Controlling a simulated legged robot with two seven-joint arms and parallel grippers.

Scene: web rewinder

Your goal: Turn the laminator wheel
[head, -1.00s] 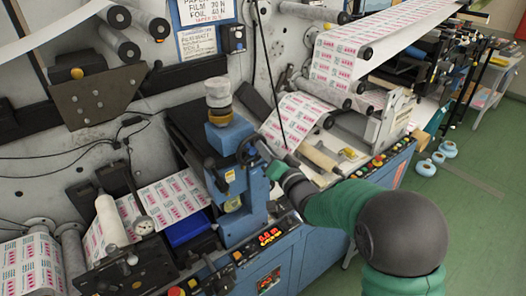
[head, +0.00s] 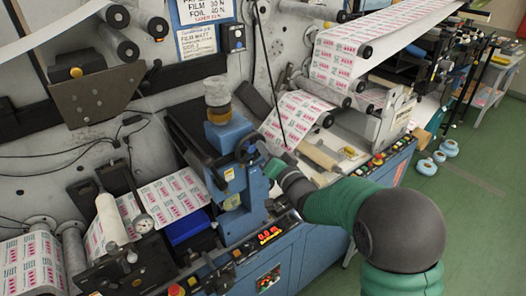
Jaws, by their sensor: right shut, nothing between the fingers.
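The laminator is a blue upright unit (head: 230,135) in the middle of the head view, with a pale and amber cylinder on top. Its wheel (head: 242,151) is a small dark handwheel on the unit's right side, seen nearly edge-on. My right gripper (head: 264,152) is shut and empty, right beside the wheel. I cannot tell whether its fingertips touch the wheel. The hand partly covers the wheel's right side. My left gripper is not in view.
Printed web (head: 165,204) runs over rollers left and right of the laminator. A pressure gauge (head: 143,223) and a blue bin (head: 187,228) stand at lower left. A button panel (head: 378,160) lines the machine's front edge. The green floor (head: 465,215) at right is mostly clear.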

